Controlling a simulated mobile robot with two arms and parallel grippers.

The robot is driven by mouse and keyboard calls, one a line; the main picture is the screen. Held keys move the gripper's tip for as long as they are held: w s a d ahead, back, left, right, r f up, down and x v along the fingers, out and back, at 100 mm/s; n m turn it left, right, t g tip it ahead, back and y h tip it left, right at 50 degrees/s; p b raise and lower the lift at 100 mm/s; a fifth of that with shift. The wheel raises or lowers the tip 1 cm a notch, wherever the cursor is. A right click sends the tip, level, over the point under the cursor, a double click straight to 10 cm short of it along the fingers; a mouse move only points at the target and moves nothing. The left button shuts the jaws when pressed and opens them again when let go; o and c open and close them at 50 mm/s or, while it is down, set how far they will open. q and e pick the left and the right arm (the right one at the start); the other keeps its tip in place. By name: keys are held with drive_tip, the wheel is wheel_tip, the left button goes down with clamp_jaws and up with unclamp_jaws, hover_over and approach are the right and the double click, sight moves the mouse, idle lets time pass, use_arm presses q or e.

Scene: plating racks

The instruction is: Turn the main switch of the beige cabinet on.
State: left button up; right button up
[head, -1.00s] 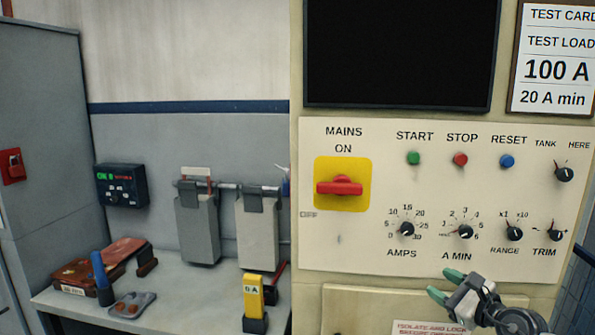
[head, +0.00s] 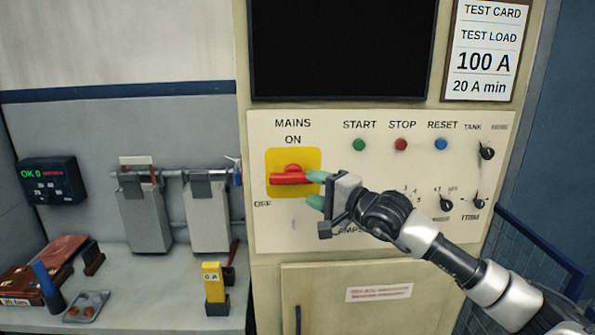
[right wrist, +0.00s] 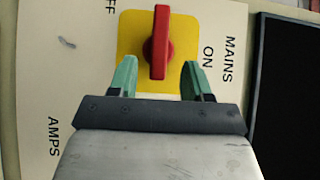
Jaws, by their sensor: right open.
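The main switch is a red handle (head: 290,178) on a yellow plate (head: 308,158), under the words MAINS and ON, on the panel of the beige cabinet (head: 480,240). Its bar lies level in the head view, toward the OFF mark at the lower left. My right gripper (head: 317,189) is open, its green fingertips at the handle's right end. In the right wrist view the handle (right wrist: 161,42) stands between and just ahead of the two fingertips (right wrist: 160,78), with no clear contact. My left gripper is not in view.
Green, red and blue buttons (head: 401,145) and several knobs sit right of the switch; my right arm hides some. A dark screen (head: 340,50) and a test card (head: 487,50) are above. A bench (head: 130,300) with a yellow meter (head: 213,282) stands left.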

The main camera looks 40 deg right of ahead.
sight(297, 181)
drive_tip(key=x, duration=0.1)
drive_tip(key=p+x, duration=0.2)
drive_tip(key=shift+w+r, duration=0.25)
drive_tip(key=shift+w, duration=0.2)
drive_tip(key=shift+w+a+f+p, duration=0.1)
drive_tip(key=shift+w+p, duration=0.15)
drive_tip(key=shift+w, duration=0.1)
drive_tip(key=shift+w+a+f+p, duration=0.1)
drive_tip(key=shift+w+f+p, duration=0.05)
drive_tip(key=shift+w+p, duration=0.15)
drive_tip(key=shift+c, duration=0.5)
